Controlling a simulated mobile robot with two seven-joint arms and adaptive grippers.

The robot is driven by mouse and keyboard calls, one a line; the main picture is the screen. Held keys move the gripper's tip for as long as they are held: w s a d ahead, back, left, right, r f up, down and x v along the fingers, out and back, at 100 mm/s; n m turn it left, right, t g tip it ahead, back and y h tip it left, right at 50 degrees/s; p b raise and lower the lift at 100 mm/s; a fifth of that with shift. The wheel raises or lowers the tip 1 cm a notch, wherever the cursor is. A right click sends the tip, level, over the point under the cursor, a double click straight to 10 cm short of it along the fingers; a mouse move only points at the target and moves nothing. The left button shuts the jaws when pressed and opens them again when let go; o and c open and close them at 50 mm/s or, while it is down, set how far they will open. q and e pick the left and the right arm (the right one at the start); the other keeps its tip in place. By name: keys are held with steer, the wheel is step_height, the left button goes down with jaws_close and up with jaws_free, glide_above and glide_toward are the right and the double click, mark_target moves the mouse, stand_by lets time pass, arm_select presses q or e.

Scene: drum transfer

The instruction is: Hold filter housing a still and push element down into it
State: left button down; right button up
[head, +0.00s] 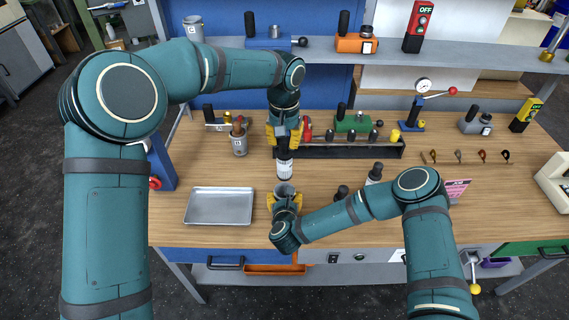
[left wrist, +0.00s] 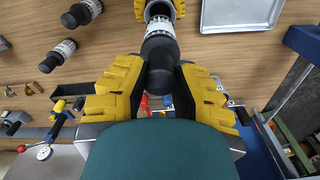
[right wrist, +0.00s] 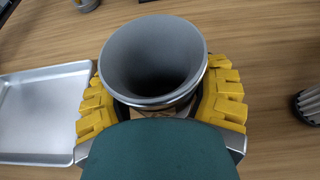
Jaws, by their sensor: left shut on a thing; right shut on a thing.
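Filter housing a looks to be the grey metal cup (head: 285,187) upright at the bench's front; its open, empty-looking mouth (right wrist: 152,55) fills the middle of the right wrist view. My right gripper (head: 284,201) is shut around it, with yellow fingers on both sides. The element (head: 285,168) has a black top and a white label band. My left gripper (head: 284,134) is shut on its black top, holding it upright above the cup. In the left wrist view the element (left wrist: 160,38) overlaps the cup's mouth. No part of it shows inside the cup in the right wrist view.
A metal tray (head: 218,207) lies left of the cup. Similar black-topped elements (head: 375,173) stand to the right. A labelled grey cup (head: 239,142) and a long dark rack (head: 335,151) stand behind. Bare bench lies between the tray and the cup.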

mark_target(284, 154)
arm_select(q)
steer(key=shift+f, duration=2.55)
step_height(284, 154, down, 11)
stand_by(4.4)
steer(key=c, duration=0.8)
jaws_free()
